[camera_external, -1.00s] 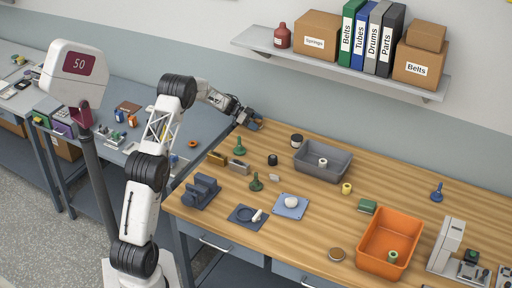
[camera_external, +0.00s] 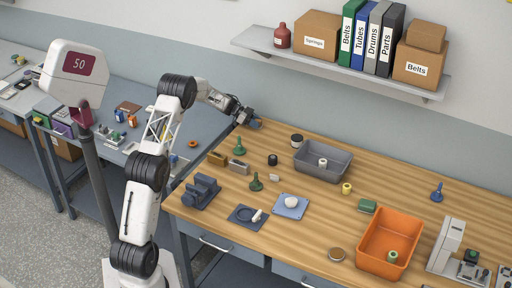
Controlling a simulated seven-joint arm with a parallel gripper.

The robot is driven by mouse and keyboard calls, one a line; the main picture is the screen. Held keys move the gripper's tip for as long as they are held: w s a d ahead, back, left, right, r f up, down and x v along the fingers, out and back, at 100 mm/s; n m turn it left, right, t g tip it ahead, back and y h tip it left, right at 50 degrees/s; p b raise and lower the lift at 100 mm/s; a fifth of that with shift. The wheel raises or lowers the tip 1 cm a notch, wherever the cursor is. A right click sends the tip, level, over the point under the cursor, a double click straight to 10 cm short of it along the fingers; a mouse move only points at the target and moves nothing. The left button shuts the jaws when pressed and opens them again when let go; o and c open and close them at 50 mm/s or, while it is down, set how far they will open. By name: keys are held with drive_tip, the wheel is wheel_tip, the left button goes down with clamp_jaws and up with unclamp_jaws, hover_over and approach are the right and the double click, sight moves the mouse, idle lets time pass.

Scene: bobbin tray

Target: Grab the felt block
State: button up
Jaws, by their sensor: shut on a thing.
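My gripper (camera_external: 248,119) is at the far left corner of the wooden bench, close to the back wall. It is shut on a small blue block (camera_external: 257,124), which shows just past the fingertips. The fingers hide part of this block, and I cannot tell whether it touches the bench top. It may be the felt block, but its material is too small to make out. A green block (camera_external: 367,206) lies apart from my gripper, left of the orange bin.
A grey tray (camera_external: 322,175) holding a white bobbin stands at the back middle. An orange bin (camera_external: 365,263) holds a green bobbin. A green peg-like piece (camera_external: 239,147) stands in front of my gripper. The bench's middle has free room.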

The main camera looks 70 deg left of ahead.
drive_tip(key=shift+r, duration=0.75)
wheel_tip(320, 180, up, 2)
drive_tip(key=shift+r, duration=0.1)
drive_tip(key=s+d, duration=0.7)
drive_tip(key=s+d+r, duration=0.1)
drive_tip(key=s+d, duration=0.3)
drive_tip(key=shift+s+d+r, duration=0.1)
drive_tip(key=shift+d, duration=0.15)
